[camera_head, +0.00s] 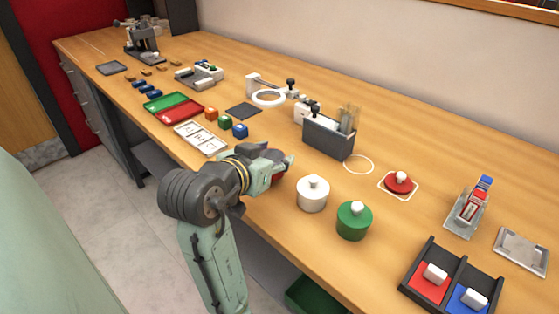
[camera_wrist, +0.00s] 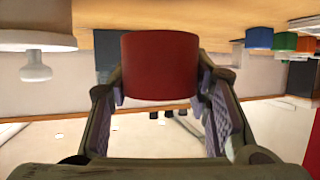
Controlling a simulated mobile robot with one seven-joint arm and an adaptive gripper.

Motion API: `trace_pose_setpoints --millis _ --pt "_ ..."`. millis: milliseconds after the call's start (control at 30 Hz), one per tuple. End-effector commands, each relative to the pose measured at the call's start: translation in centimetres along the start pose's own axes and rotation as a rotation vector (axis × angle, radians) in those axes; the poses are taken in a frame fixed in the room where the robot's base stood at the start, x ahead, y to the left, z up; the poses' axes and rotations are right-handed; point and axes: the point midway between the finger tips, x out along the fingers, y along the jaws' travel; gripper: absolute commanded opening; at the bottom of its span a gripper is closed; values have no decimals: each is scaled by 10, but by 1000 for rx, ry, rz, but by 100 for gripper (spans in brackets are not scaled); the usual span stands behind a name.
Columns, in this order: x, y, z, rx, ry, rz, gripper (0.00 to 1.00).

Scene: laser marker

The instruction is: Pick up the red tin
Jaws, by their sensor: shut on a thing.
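The red tin (camera_wrist: 160,66) sits between the two fingers of my gripper (camera_wrist: 162,92) in the wrist view, and the fingers are closed on its sides. In the head view my gripper (camera_head: 280,163) is near the front edge of the counter, left of the white lidded tin. Only a small red patch of the tin (camera_head: 279,175) shows there; the rest is hidden by the gripper. I cannot tell whether the tin touches the counter. A red lid (camera_head: 400,184) with a white knob lies apart, to the right.
The white tin (camera_head: 312,196) and green tin (camera_head: 353,222) stand right of my gripper on the wooden counter (camera_head: 330,242). A grey holder (camera_head: 325,137) stands behind. Small coloured cubes (camera_head: 225,122) lie to the left. A divided black tray (camera_head: 448,285) is at front right.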

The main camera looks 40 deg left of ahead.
Motion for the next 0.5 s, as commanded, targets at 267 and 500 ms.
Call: trace_pose_setpoints --millis 267,500 --pt "-74 -11 23 1 3 -7 14" --pt "-113 -15 35 0 0 -5 14"
